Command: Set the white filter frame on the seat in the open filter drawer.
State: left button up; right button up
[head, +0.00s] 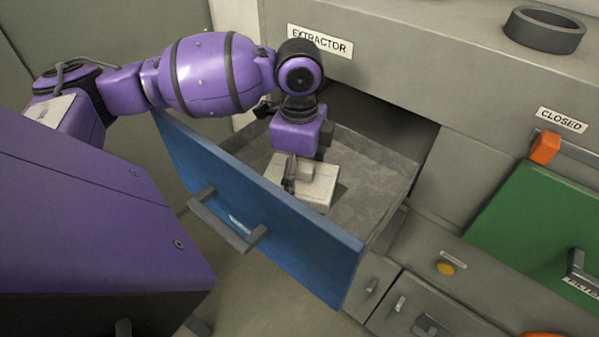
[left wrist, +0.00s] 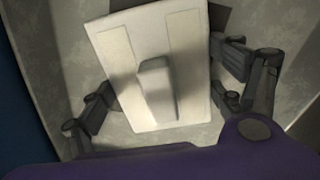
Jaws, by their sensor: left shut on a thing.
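The white filter frame (head: 318,188) is a flat pale plate with a raised block on top, inside the open blue-fronted drawer (head: 265,218). My left gripper (head: 302,178) reaches down into the drawer and is shut on the frame. In the left wrist view the frame (left wrist: 140,45) is slightly tilted, with finger links on both sides of its raised block; the fingertips are partly hidden. A dark patch shows beside the frame, and I cannot tell whether it is shadow or part of a seat. Whether the frame touches the drawer floor is unclear. My right gripper is not in view.
An EXTRACTOR label (head: 320,41) is above the drawer opening. At the right are a green front (head: 535,215) with a partly cut-off FILTER label, an orange latch (head: 545,147) by a CLOSED label, and a dark ring (head: 545,30) on the ledge. The drawer's right part is clear.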

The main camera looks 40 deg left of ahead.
aim_at(299, 166)
pick_arm(q)
jog(key=o, duration=1.3)
notch_tip(299, 166, up, 12)
jog(key=shift+r+p, duration=0.1)
jog(key=shift+p, duration=0.4)
